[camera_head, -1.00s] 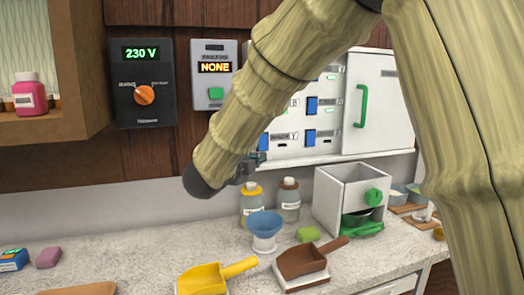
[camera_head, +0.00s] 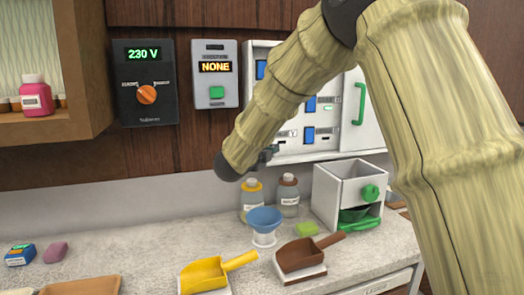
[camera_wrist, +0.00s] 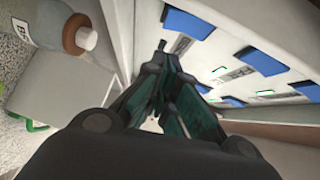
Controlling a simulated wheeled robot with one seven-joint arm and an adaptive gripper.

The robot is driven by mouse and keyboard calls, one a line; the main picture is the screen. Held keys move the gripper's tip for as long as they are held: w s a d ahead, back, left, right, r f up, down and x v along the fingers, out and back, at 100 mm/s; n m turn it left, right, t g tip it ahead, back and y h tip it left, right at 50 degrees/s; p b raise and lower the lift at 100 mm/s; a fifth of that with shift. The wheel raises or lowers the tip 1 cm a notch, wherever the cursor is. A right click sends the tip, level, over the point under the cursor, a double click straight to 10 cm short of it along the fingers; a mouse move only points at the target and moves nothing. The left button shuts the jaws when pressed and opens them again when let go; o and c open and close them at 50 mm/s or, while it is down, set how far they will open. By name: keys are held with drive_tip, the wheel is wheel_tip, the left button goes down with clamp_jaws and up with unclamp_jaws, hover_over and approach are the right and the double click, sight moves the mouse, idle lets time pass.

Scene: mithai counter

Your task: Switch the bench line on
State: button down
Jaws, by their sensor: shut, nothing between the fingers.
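A white switch panel (camera_head: 284,150) with several blue switches hangs on the wall; upper-left (camera_head: 260,69), middle (camera_head: 311,104) and lower (camera_head: 309,134) ones show in the head view. My arm hides part of it. Their labels are too small or blurred to read surely. My gripper (camera_head: 270,153) is in front of the panel's lower left edge. In the wrist view the fingers (camera_wrist: 165,75) are shut and empty, beside the panel face. Blue switches (camera_wrist: 262,60) lie to their right there, apart from the fingers. Small green marks show beside some switches.
A black box (camera_head: 148,110) reads 230 V and has an orange knob. A grey box (camera_head: 215,95) reads NONE and has a green button. Bottles (camera_head: 288,195), a blue funnel (camera_head: 264,220) and scoops (camera_head: 205,275) stand on the counter below. A white door (camera_head: 365,125) with a green handle is right.

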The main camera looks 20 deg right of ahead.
drive_tip(key=shift+w+a+f+p, duration=0.1)
drive_tip(key=shift+w+f+p, duration=0.05)
drive_tip(key=shift+w, duration=0.85)
drive_tip(key=shift+w+f+p, duration=0.15)
drive_tip(key=shift+w, duration=0.8)
drive_tip(key=s+a+f+b, duration=0.1)
drive_tip(key=s+a+b, duration=0.3)
drive_tip(key=s, duration=0.6)
drive_tip(key=shift+s+a+f+m+b, duration=0.3)
drive_tip(key=shift+a+f+b, duration=0.1)
drive_tip(key=shift+a, duration=1)
